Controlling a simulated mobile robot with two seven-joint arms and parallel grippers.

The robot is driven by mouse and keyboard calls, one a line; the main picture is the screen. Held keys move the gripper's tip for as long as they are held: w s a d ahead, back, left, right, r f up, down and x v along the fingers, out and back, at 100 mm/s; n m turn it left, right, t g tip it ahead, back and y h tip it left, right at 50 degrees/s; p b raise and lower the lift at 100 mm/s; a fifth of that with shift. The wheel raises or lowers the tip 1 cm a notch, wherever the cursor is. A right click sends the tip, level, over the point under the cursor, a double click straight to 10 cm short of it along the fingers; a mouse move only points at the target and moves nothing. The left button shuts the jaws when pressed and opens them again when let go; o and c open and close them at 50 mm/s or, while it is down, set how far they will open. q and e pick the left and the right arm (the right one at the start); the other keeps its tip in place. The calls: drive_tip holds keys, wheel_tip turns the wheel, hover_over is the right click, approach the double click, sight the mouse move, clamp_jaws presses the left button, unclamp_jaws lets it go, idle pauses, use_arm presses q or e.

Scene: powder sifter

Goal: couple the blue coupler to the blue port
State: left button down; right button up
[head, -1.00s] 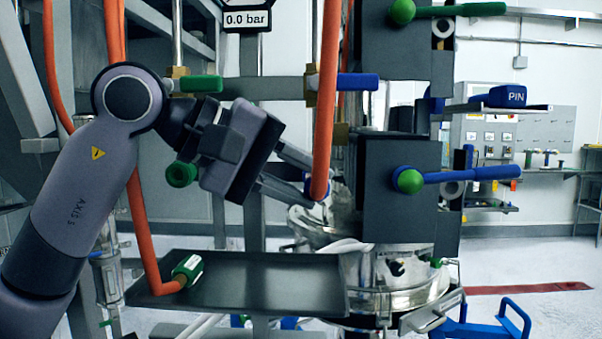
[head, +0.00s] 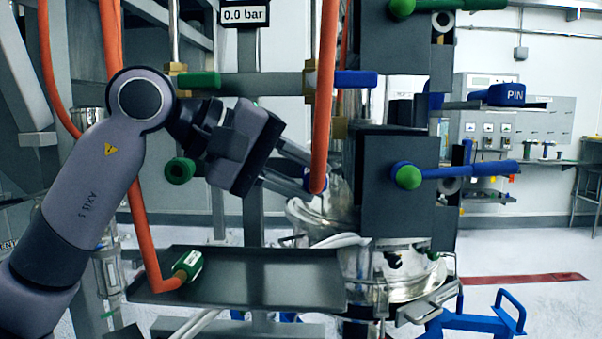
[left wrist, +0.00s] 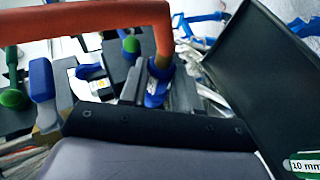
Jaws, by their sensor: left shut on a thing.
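My left gripper (head: 306,177) is shut at the lower end of the right orange hose (head: 324,100), on the blue coupler (head: 307,184). Only a small blue patch of the coupler shows in the head view, beside the hose end. In the left wrist view the blue coupler (left wrist: 156,92) shows below the hose's bend, close to the dark fingers. I cannot make out the blue port; the gripper, hose and dark box may hide it. Whether the coupler touches it cannot be told. My right gripper is not in view.
A green port (head: 180,170) sits left of my gripper. A green coupler (head: 188,265) lies on the dark tray (head: 265,280) below. Blue (head: 355,79) and green (head: 198,80) valve handles are above. A dark box (head: 400,205) with a blue lever (head: 465,172) stands close right.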

use_arm(q)
drive_tip(key=shift+w, duration=0.2)
drive_tip(key=c, duration=0.7)
unclamp_jaws()
drive_tip(key=shift+c, duration=0.2)
